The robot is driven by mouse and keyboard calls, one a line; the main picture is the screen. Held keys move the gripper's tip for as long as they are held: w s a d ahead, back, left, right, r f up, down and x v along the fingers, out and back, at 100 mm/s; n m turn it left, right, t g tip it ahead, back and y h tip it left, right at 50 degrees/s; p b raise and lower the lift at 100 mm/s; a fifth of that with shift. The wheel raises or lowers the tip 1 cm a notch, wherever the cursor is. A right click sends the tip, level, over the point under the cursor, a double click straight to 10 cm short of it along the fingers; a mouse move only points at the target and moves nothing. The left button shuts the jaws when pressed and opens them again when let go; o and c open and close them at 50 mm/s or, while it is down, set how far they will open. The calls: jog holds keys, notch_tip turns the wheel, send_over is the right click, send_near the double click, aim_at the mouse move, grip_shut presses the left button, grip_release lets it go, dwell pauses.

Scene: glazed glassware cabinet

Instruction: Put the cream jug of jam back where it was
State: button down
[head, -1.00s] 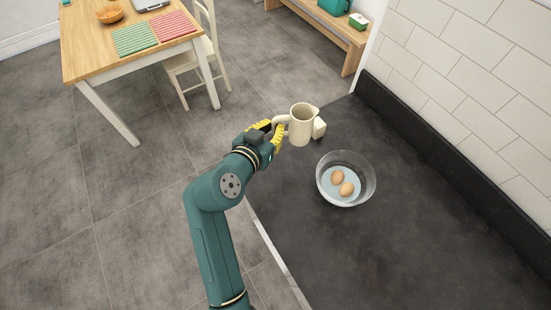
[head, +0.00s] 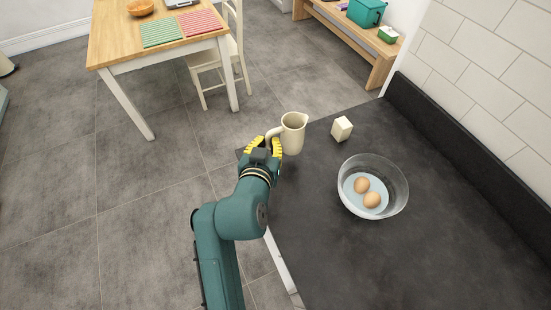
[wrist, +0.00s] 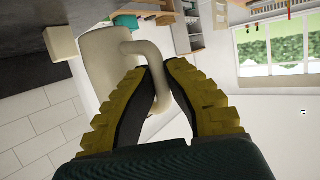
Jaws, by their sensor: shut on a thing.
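The cream jug (head: 293,134) is upright near the far left corner of the dark counter, its handle toward my arm. My gripper (head: 266,146) is shut on the jug's handle. In the wrist view the jug (wrist: 102,62) lies sideways in the picture, and its handle (wrist: 154,62) passes between the yellow-padded fingers of my gripper (wrist: 158,75). I cannot tell whether the jug's base touches the counter. The jam inside is not visible.
A cream block (head: 341,129) stands on the counter (head: 330,260) right of the jug. A glass bowl (head: 373,186) with eggs is nearer. A tiled wall bounds the right. A wooden table (head: 110,48) with striped mats and a chair (head: 217,75) stand at the back left.

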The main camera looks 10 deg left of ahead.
notch_tip(320, 180, down, 5)
jog(key=shift+f+b, duration=0.2)
jog(key=shift+b, duration=0.5)
jog(key=shift+f, duration=0.1)
jog(key=c, duration=1.3)
grip_release()
jog(key=shift+f, duration=0.15)
jog(key=shift+o, duration=0.3)
